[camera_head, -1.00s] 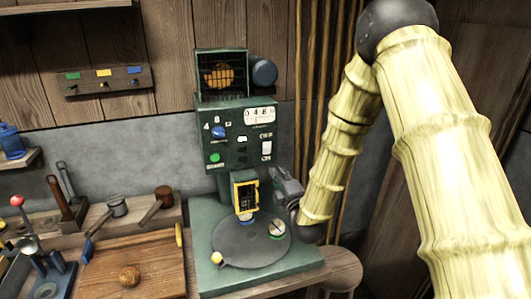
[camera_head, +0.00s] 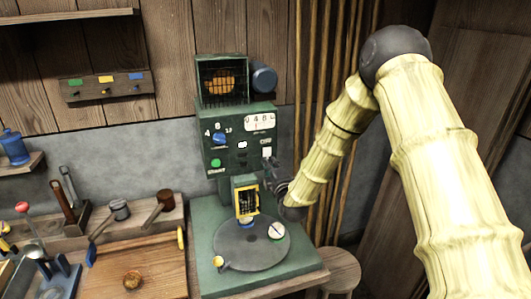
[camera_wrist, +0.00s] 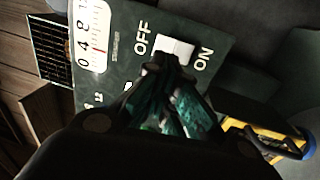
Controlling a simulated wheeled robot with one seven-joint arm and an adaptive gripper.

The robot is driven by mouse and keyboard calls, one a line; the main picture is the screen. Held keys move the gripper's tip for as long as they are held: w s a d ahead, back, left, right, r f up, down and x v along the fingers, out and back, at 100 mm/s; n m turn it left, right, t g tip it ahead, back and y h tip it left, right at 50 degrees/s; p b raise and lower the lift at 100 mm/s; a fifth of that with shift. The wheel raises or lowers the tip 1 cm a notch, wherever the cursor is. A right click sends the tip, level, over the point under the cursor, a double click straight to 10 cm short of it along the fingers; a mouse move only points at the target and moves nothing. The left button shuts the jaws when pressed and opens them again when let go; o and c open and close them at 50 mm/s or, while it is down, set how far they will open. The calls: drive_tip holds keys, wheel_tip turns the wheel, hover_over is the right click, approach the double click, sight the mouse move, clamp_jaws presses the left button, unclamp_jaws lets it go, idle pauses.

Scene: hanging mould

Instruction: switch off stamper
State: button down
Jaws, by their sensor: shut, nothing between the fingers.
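The stamper (camera_head: 238,140) is a dark green machine with a dial, a gauge, a green start button (camera_head: 216,163) and a white switch (camera_head: 267,153) on its front. In the wrist view the white switch (camera_wrist: 177,47) sits between the labels OFF and ON. My gripper (camera_wrist: 172,62) is shut and empty, its fingertips at the switch and overlapping its near edge. I cannot tell whether they touch it. In the head view my gripper (camera_head: 276,183) is small and dark, at the right front of the panel, and hides the ON label.
Below the panel are a yellow-framed guard (camera_head: 246,201) and a round grey plate (camera_head: 238,250) on the green base. A wooden board (camera_head: 150,272) and hand tools lie to the left. A round stool (camera_head: 338,266) stands to the right.

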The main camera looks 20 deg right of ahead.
sight(262, 150)
drive_tip(key=shift+w+r+p, duration=0.15)
drive_tip(key=shift+w+p, duration=0.3)
drive_tip(key=shift+w, duration=0.65)
drive_tip(key=shift+w+r+p, duration=0.1)
drive_tip(key=shift+w+p, duration=0.3)
drive_tip(key=shift+w, duration=0.7)
drive_tip(key=shift+w+a+f+b, duration=0.1)
drive_tip(key=shift+a+f+b, duration=0.05)
drive_tip(key=shift+b, duration=0.15)
drive_tip(key=shift+w+a+g+b, duration=0.1)
drive_tip(key=shift+w+g+b, duration=0.05)
drive_tip(key=shift+g+b, duration=0.2)
drive_tip(key=shift+s, duration=0.4)
drive_tip(key=s+r+b, duration=0.2)
drive_tip(key=s+b, duration=0.2)
drive_tip(key=s, duration=0.9)
drive_tip(key=shift+d, duration=0.25)
